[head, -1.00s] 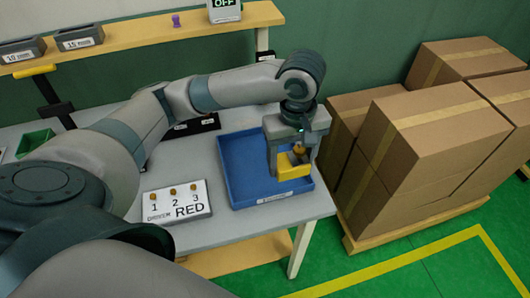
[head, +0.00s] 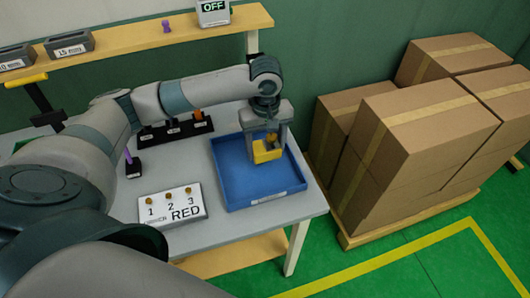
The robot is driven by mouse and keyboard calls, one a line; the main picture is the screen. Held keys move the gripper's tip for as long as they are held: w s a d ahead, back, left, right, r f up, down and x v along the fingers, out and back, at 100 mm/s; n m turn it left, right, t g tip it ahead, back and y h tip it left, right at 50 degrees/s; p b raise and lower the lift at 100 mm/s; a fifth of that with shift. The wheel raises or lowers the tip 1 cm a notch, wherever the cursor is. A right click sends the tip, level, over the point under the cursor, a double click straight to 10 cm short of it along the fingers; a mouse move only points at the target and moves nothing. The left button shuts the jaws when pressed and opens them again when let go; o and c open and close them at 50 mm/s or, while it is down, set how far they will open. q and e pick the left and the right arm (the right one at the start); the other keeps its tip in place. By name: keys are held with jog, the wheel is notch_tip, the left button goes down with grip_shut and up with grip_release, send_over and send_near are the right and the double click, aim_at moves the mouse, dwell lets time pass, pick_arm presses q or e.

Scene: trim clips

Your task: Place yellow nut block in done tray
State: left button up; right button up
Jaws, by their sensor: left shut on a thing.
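The yellow nut block (head: 266,153) is held between the fingers of my left gripper (head: 268,142), which is shut on it. Gripper and block are over the blue tray (head: 233,190), towards its back right part. A brownish nut shows at the top of the block between the fingers. I cannot tell whether the block touches the tray floor. The tray has a white label on its front wall, too small to read. My right gripper is not in view.
A white panel (head: 172,207) marked 1, 2, 3 and RED lies left of the tray. A black rack (head: 176,131) and a purple-handled tool (head: 131,163) stand behind it. Stacked cartons (head: 420,130) stand right of the table. A shelf (head: 140,39) runs along the back.

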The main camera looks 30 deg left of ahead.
aim_at(265, 156)
pick_arm(q)
jog(key=shift+w+a+f, duration=0.1)
jog(key=shift+a+f, duration=0.05)
notch_tip(265, 156, down, 3)
jog(key=shift+f+p, duration=0.15)
jog(key=shift+p, duration=0.55)
jog(key=shift+f, duration=0.35)
jog(key=o, duration=1.3)
jog(key=shift+f, duration=0.1)
